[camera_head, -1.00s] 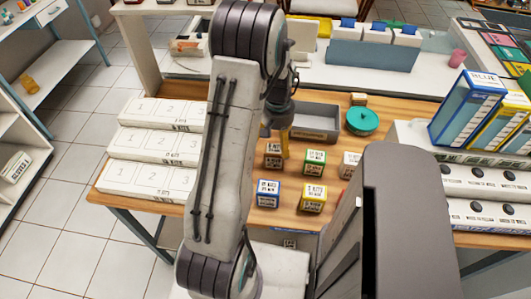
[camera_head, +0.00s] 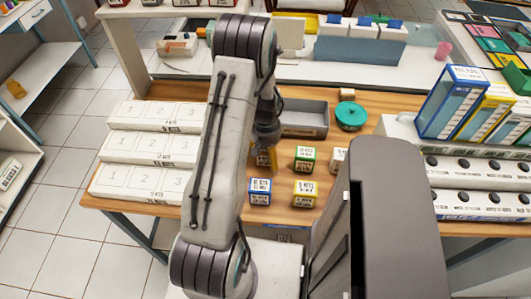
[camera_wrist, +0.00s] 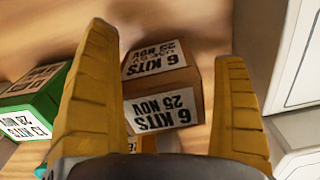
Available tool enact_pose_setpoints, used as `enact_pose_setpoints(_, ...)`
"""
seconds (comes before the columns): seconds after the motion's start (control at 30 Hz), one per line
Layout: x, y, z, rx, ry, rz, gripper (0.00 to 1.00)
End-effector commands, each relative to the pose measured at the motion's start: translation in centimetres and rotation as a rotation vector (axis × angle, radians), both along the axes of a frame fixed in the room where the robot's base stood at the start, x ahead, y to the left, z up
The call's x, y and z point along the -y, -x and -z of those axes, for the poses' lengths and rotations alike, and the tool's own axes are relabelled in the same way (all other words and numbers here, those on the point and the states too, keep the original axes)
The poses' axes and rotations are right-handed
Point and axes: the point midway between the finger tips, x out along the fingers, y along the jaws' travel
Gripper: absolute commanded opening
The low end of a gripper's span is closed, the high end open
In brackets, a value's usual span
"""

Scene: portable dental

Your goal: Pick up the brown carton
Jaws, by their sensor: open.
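The brown carton (camera_wrist: 190,80) has white labels reading "6 KITS 25 NOV". In the wrist view it lies between the two yellow-brown fingers of my open gripper (camera_wrist: 165,50). There is a gap to the right finger, and the left finger overlaps the carton's left edge in the picture. I cannot tell whether a finger touches it. In the head view my gripper (camera_head: 264,150) is low over the wooden table at the carton's place and hides most of it.
A green carton (camera_head: 304,164) stands to the right, with blue (camera_head: 260,198) and yellow (camera_head: 304,200) cartons nearer. White kit boxes (camera_head: 150,147) are stacked at left. A grey tray (camera_head: 305,131) and teal round container (camera_head: 350,116) stand behind. Bare wood (camera_wrist: 200,20) shows beyond the brown carton.

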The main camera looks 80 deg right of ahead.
Motion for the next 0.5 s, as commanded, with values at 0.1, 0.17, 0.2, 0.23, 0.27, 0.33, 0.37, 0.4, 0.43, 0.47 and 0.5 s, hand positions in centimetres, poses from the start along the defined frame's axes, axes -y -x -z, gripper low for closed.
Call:
enact_pose_setpoints(0.1,0.00,0.00,0.00,0.000,0.000,0.000,0.89)
enact_pose_setpoints(0.17,0.00,0.00,-0.01,0.000,0.000,0.000,0.88)
enact_pose_setpoints(0.2,0.00,0.00,-0.01,0.000,0.000,0.000,0.84)
enact_pose_setpoints(0.23,0.00,0.00,-0.02,0.000,0.000,0.000,0.82)
enact_pose_setpoints(0.27,0.00,0.00,-0.02,0.000,0.000,0.000,0.79)
enact_pose_setpoints(0.33,0.01,0.00,-0.02,0.000,0.000,0.000,0.73)
enact_pose_setpoints(0.37,0.01,0.00,-0.03,0.000,0.000,0.000,0.70)
enact_pose_setpoints(0.4,0.01,0.00,-0.03,0.000,0.000,0.000,0.66)
enact_pose_setpoints(0.43,0.01,0.00,-0.03,0.000,0.000,0.000,0.64)
enact_pose_setpoints(0.47,0.01,0.00,-0.03,0.000,0.000,0.000,0.61)
enact_pose_setpoints(0.5,0.01,0.00,-0.03,0.000,0.000,0.000,0.57)
